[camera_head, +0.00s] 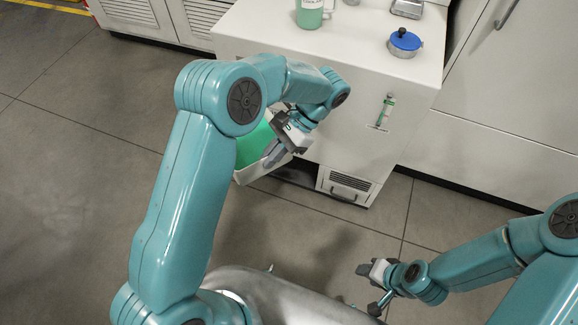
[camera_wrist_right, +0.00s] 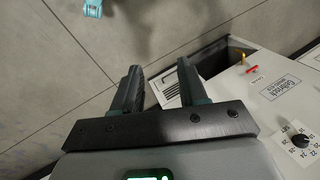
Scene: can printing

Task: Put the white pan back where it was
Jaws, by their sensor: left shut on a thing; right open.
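The white pan (camera_head: 250,174) with bright green inside is in the head view, in front of the white cabinet and above the floor. My left gripper (camera_head: 276,152) is shut on its edge on the right side. The pan looks tilted, and my left arm hides part of it. My right gripper (camera_head: 368,276) is low at the front right, apart from the pan. In the right wrist view its two fingers (camera_wrist_right: 160,92) are spread with nothing between them.
The white cabinet (camera_head: 285,35) bears a green mug (camera_head: 310,12), a small pot with a blue lid (camera_head: 404,42) and a metal container (camera_head: 407,8). The right wrist view shows a white machine (camera_wrist_right: 275,100) with a dark opening and a knob (camera_wrist_right: 299,141). The floor at left is clear.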

